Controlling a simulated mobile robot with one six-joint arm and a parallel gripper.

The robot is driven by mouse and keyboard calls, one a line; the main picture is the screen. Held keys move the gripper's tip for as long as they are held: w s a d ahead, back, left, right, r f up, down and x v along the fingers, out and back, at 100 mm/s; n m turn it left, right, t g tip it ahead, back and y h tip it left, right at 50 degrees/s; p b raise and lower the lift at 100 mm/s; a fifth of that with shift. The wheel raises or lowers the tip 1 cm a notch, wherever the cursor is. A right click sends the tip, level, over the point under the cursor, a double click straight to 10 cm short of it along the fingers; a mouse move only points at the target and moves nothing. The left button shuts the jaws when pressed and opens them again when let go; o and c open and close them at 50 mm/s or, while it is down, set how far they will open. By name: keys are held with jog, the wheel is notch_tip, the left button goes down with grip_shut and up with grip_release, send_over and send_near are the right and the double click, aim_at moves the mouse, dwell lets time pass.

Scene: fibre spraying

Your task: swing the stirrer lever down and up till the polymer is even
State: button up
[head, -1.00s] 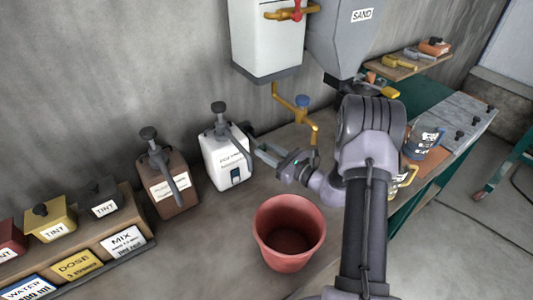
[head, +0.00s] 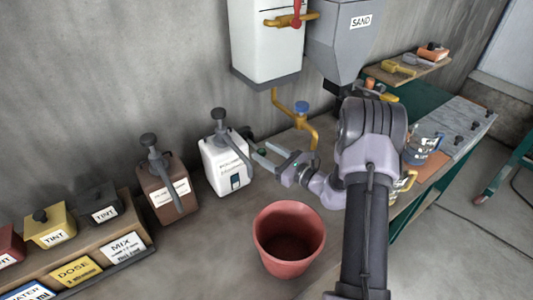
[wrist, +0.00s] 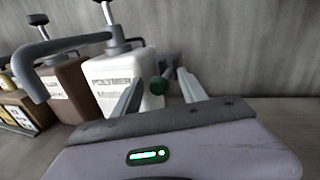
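The white polymer container (head: 222,168) stands by the wall, with its label also readable in the wrist view (wrist: 108,84). A green knob (wrist: 160,85), apparently the stirrer lever's grip, shows at the container's right side. It appears small in the head view (head: 262,150), beside a dark part. My gripper (head: 257,154) is right of the container with its fingers apart. In the wrist view the knob lies in the gap between the two fingers (wrist: 158,80), with space on both sides. I cannot tell how deep it sits between them. Most of the lever is hidden.
A brown jug (head: 160,195) with a pump spout stands left of the container. A red bucket (head: 288,262) stands in front. A yellow tap pipe (head: 300,122) and a sand hopper (head: 345,50) are at the back. Tint boxes (head: 98,203) line the left.

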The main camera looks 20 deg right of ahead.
jog(key=p+v, duration=0.1)
jog(key=v, duration=1.6)
jog(key=shift+s+p, duration=0.25)
jog(key=shift+p, duration=0.15)
jog(key=shift+d, duration=0.1)
jog(key=shift+c, duration=0.4)
jog(key=shift+m+g+h, duration=0.6)
jog(key=shift+g, duration=0.1)
jog(key=w, duration=0.1)
jog(key=w+a+r+p, duration=0.1)
jog(key=w+a+p, duration=0.1)
jog(key=shift+w+a+r, duration=0.2)
jog(key=shift+r, duration=0.2)
jog(key=c, duration=0.7)
jog(key=w+a+m+h, duration=0.1)
jog(key=a+m+g+p, duration=0.1)
jog(key=w+a+m+g+h+p, duration=0.1)
jog(key=shift+w+a+r+h, duration=0.3)
jog(key=shift+a+r, duration=0.1)
grip_shut()
jog(key=w+a+f+m+h+b, duration=0.1)
jog(key=w+a+f, duration=0.1)
jog(key=w+f, duration=0.3)
jog(key=w, duration=0.3)
jog(key=shift+w+f+g, duration=0.15)
jog(key=shift+w+g, duration=0.05)
jog(key=shift+g, duration=0.1)
